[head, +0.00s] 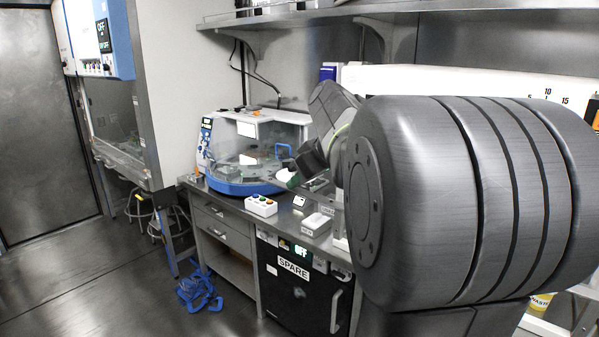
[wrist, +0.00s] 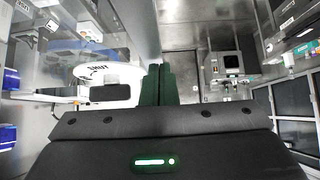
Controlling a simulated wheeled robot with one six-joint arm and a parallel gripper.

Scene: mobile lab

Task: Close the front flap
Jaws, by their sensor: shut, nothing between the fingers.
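A white and blue machine (head: 222,140) stands on the bench, with a clear front cover over a round blue base (head: 243,187). A blue handle (head: 283,147) sits at the cover's right side. I take this clear cover to be the front flap; its edges are hard to make out, and I cannot tell how far open it is. My gripper (head: 292,181) is shut and empty, just right of the machine's front. In the wrist view its dark green fingers (wrist: 158,85) are together. A white panel with a dark-lettered label (wrist: 100,68) and a blue curved part lie left of them.
A white box with coloured buttons (head: 261,206) sits on the bench front. A white tray (head: 317,223) and small labelled items are to its right. A black cabinet marked SPARE (head: 292,276) is below. A blue folded object (head: 199,291) lies on the floor. A shelf (head: 300,15) runs above.

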